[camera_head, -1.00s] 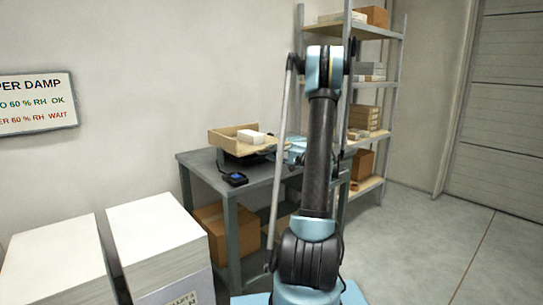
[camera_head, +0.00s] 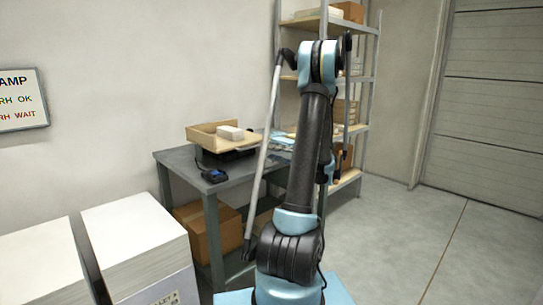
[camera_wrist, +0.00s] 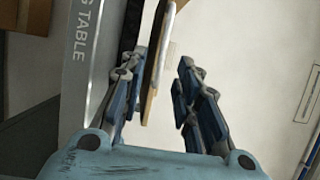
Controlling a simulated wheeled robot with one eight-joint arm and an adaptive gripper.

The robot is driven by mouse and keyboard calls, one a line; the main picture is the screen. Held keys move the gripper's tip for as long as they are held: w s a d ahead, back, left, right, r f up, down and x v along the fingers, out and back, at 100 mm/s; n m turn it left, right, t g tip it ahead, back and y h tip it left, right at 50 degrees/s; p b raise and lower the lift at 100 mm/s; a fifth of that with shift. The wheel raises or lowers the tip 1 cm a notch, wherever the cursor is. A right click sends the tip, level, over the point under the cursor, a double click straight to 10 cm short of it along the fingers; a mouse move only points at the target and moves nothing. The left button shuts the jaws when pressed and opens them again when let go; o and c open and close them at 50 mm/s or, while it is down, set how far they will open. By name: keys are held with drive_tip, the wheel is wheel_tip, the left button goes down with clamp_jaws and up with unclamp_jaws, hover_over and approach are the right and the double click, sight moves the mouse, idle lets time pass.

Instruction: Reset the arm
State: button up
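My arm (camera_head: 312,130) stands upright in the head view and leans slightly right, bent at its top joint. My gripper (camera_wrist: 157,78) shows in the wrist view with its two dark blue fingers spread apart. A thin tan board edge with a pale strip (camera_wrist: 156,62) shows between the fingers, nearer the left one. I cannot tell whether it touches that finger or lies beyond it. In the head view the gripper is hidden behind the arm.
A shelf rack (camera_head: 369,100) stands behind. Paper stacks (camera_head: 135,235) fill the lower left. Floor at right (camera_head: 410,250) is clear.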

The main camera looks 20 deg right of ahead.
drive_tip(key=s+a+f+n+g+h, duration=0.1)
drive_tip(key=s+a+n+g+h, duration=0.4)
drive_tip(key=s+a, duration=1.15)
drive_tip(key=s+d+f+n+g+h, duration=0.1)
drive_tip(key=s+f+h, duration=0.3)
drive_tip(key=s, duration=0.7)
drive_tip(key=s+d+f+n+g+h, duration=0.1)
drive_tip(key=s+d+f+g+h, duration=0.2)
drive_tip(key=s, duration=0.9)
wheel_tip(320, 180, down, 2)
drive_tip(key=h, duration=0.2)
drive_tip(key=shift+s+d+f+n+h, duration=0.15)
drive_tip(key=shift+d+f+n+h, duration=0.15)
drive_tip(key=shift+d+h, duration=0.1)
drive_tip(key=shift+a, duration=0.1)
drive_tip(key=shift+w+f, duration=0.15)
drive_tip(key=shift+w, duration=0.3)
